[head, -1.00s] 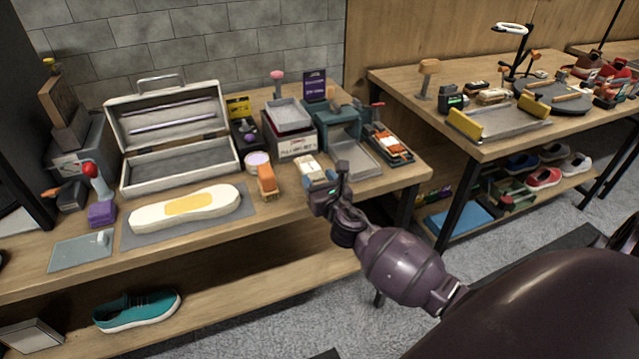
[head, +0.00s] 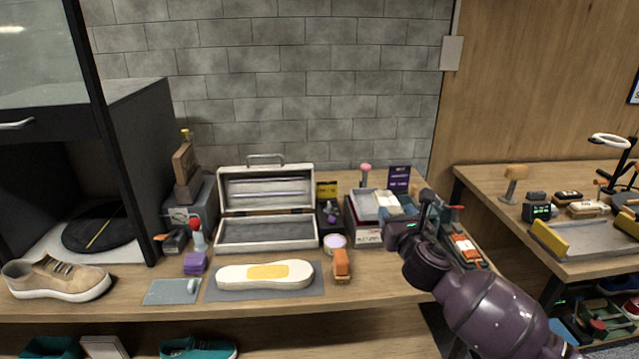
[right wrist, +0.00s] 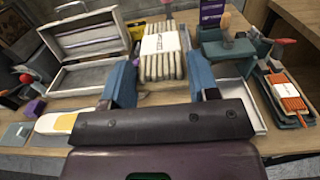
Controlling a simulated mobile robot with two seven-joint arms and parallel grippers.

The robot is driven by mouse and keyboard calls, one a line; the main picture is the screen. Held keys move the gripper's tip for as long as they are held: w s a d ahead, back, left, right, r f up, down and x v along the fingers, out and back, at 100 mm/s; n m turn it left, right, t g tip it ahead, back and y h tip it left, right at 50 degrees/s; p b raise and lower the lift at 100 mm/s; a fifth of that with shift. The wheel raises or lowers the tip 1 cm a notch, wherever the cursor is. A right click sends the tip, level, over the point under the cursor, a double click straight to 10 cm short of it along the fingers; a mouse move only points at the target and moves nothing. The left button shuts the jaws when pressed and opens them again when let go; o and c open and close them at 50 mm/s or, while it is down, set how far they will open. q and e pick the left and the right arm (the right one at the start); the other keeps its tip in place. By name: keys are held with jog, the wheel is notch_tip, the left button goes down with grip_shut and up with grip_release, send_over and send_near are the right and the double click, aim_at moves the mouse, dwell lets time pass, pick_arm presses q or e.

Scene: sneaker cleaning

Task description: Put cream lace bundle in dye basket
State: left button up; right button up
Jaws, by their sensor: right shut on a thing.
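The cream lace bundle (right wrist: 165,62), several pale strands with a white band, is between the two blue fingers of my right gripper (right wrist: 162,82) in the right wrist view. In the head view the bundle (head: 387,200) is raised above the table, in front of or over the right part of a light grey open basket (head: 364,203). I take this as the dye basket. It sits on a white and dark box; the bundle and gripper partly hide it. My right gripper (head: 402,212) is shut on the bundle. My left gripper is not in view.
An open metal case (head: 266,232) stands left of the basket. A sole (head: 265,275) lies on a grey mat.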

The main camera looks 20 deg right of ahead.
jog(key=s+a+f+n+y, duration=0.1)
jog(key=s+a+f+y, duration=0.15)
jog(key=s+a, duration=0.45)
jog(key=s+a+f+n+y, duration=0.25)
jog(key=s+a, duration=0.35)
jog(key=a, duration=0.4)
jog(key=w+d+r+m+h, duration=0.1)
jog(key=w+d, duration=0.3)
jog(key=d, duration=0.2)
jog(key=w+d+r+m+h, duration=0.1)
jog(key=w+d+r+h, duration=0.1)
jog(key=w+d, duration=0.2)
jog(key=w+d+r+m+h, duration=0.1)
jog(key=w+d+h, duration=0.1)
jog(key=w+d, duration=0.3)
jog(key=shift+w+d+r+m, duration=0.1)
jog(key=shift+d+r+m, duration=0.05)
jog(key=shift+d, duration=0.55)
jog(key=shift+d+r+m, duration=0.1)
jog(key=shift+d, duration=0.6)
jog(key=shift+f, duration=0.2)
jog(key=shift+f, duration=0.1)
